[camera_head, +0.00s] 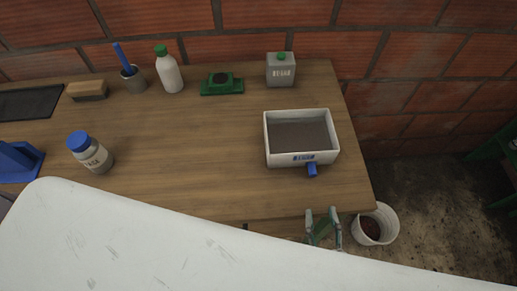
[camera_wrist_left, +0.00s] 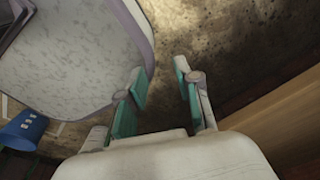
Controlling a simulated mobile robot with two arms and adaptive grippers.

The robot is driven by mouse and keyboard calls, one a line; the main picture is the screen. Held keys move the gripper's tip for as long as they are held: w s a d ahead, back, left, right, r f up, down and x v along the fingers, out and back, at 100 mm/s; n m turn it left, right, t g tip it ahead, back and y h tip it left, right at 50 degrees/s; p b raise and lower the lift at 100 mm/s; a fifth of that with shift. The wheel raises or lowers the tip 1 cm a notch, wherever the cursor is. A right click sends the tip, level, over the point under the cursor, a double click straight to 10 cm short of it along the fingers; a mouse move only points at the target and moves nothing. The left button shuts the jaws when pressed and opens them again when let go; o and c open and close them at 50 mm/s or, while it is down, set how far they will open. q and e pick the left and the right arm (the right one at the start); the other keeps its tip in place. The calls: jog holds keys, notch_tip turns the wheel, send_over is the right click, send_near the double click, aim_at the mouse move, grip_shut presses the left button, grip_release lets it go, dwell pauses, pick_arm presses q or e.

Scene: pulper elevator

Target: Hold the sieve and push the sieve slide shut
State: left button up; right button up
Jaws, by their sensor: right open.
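The sieve is a shallow white box (camera_head: 274,160) with a grey mesh floor, on the right part of the wooden table. A blue tab (camera_head: 312,170) sticks out from its front wall, right of a small blue label; it looks like the slide's handle. My right gripper (camera_head: 323,220) is open and empty at the table's front edge, in front of the sieve and apart from it. My left gripper (camera_wrist_left: 161,76) shows in the left wrist view with its fingers apart and nothing between them. The sieve is not in that view.
Along the back of the table (camera_head: 190,160) stand a grey can (camera_head: 281,72), a green device (camera_head: 222,86), a white bottle (camera_head: 170,74) and a cup (camera_head: 133,80). A blue-lidded jar (camera_head: 92,155) stands at left. A white bucket (camera_head: 388,220) is on the floor. The table's middle is clear.

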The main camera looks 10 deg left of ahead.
pick_arm(q)
jog(key=w+d+r+m+t+h, duration=0.2)
jog(key=w+d+r+m+h, duration=0.15)
jog(key=w+r, duration=0.75)
jog(key=s+d+r+m+g+h, duration=0.1)
jog(key=s+d+r+m+h, duration=0.15)
jog(key=d+r, duration=0.5)
jog(key=s+d+r+m+g+h, duration=0.1)
jog(key=s+d+r+m+h, duration=0.2)
jog(key=r, duration=0.7)
jog(key=s+d+r+m+g+h, duration=0.1)
jog(key=d+r+m+h, duration=0.2)
jog(key=d+r, duration=0.5)
jog(key=w+a+r+n+t+h, duration=0.15)
jog(key=w+r+t, duration=0.25)
jog(key=w+r, duration=0.75)
jog(key=m, duration=0.1)
send_near(300, 153)
jog(key=shift+y, duration=0.35)
jog(key=x, duration=1)
jog(key=shift+d, duration=0.15)
